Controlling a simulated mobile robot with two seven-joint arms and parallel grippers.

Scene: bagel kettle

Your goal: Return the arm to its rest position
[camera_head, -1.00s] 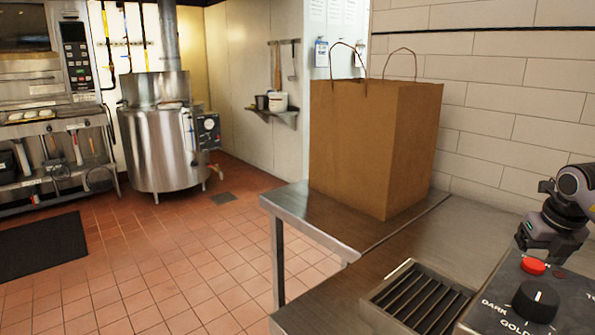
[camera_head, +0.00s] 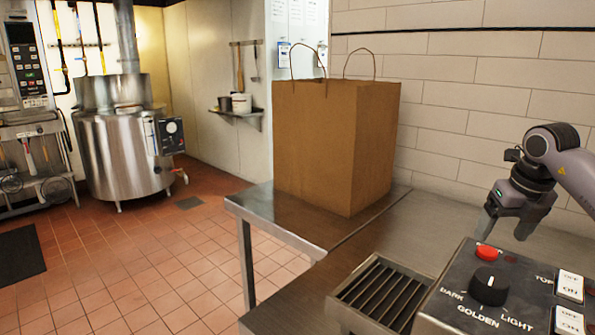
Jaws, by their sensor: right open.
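My right arm comes in from the right edge. Its gripper (camera_head: 506,228) hangs fingers down above and behind the toaster's control panel (camera_head: 500,305), apart from the red button (camera_head: 487,252) and the black dial (camera_head: 489,285). The gripper is open, and I see nothing held in it. My left gripper is not in view.
A brown paper bag (camera_head: 335,140) stands on the steel table (camera_head: 300,225). A slotted metal rack (camera_head: 380,292) lies left of the panel. A steel kettle (camera_head: 122,150) stands at the back left. Tiled floor (camera_head: 150,270) is clear at left.

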